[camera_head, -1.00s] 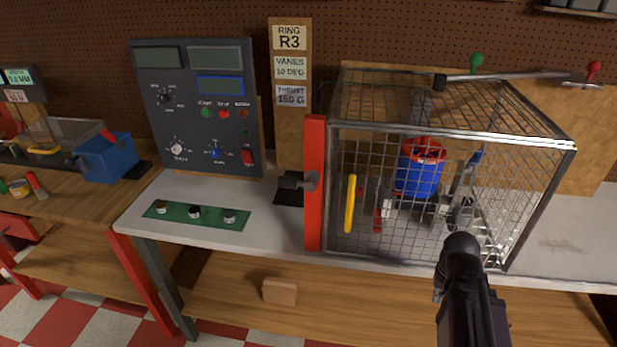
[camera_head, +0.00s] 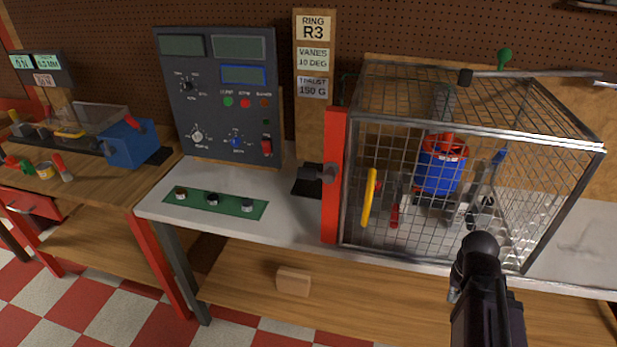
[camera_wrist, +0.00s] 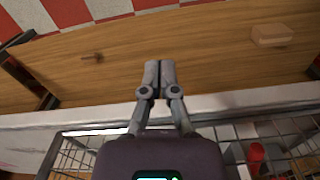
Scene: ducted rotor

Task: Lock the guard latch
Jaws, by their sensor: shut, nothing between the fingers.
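The wire-mesh guard (camera_head: 470,190) stands closed over the rotor on the bench, with a red upright (camera_head: 334,175) at its left edge. A yellow handle (camera_head: 369,197) is upright at the guard's front. My arm shows in front of the guard's right part in the head view. In the wrist view my gripper (camera_wrist: 160,68) is shut and empty, over the bench's front edge and lower shelf, apart from the latch.
A blue and red ducted rotor (camera_head: 440,170) is inside the guard. A control panel (camera_head: 220,95) stands at the back left, with a green strip of knobs (camera_head: 214,204) before it. A wooden block (camera_head: 293,282) lies on the lower shelf.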

